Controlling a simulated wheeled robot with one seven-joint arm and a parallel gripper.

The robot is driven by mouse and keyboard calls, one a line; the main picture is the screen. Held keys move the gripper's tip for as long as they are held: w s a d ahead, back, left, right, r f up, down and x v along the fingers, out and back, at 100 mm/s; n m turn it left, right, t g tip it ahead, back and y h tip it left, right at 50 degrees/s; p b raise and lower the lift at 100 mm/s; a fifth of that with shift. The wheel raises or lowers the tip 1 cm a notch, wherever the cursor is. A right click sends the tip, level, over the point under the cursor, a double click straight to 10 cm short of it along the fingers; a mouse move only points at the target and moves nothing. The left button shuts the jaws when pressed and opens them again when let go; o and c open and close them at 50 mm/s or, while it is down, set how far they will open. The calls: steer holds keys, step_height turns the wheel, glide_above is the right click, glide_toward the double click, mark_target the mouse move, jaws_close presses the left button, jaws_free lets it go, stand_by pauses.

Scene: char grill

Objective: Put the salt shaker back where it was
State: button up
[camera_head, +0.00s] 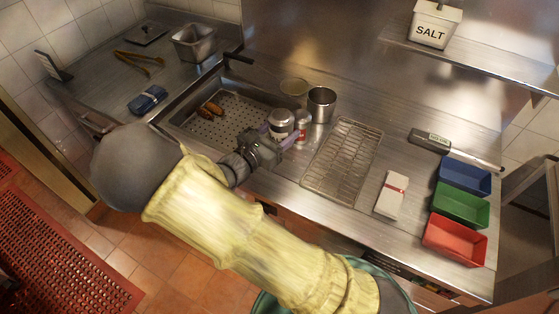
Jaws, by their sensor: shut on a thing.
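My gripper (279,137) reaches over the front of the counter, beside the sink-like perforated well. Its purple-grey fingers are shut around a silver-topped shaker (282,119), which looks like the salt shaker; no label on it is readable. The shaker is close to upright. Its lower part is hidden by the gripper, so I cannot tell whether it touches the counter. A small red-and-white container (302,127) is just right of it, close to the right finger. A white bin marked SALT (432,25) sits on the upper shelf (480,55) at the back right.
Brown sausage-like pieces (212,109) lie in the perforated well (222,130).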

steer(key=shift+s+f, duration=0.15)
steer(key=shift+f, duration=2.7)
steer(key=shift+f+p, duration=0.35)
steer(key=shift+f, duration=1.75)
steer(key=shift+f, duration=0.15)
steer(key=o, duration=1.1)
steer(key=shift+o, duration=0.2)
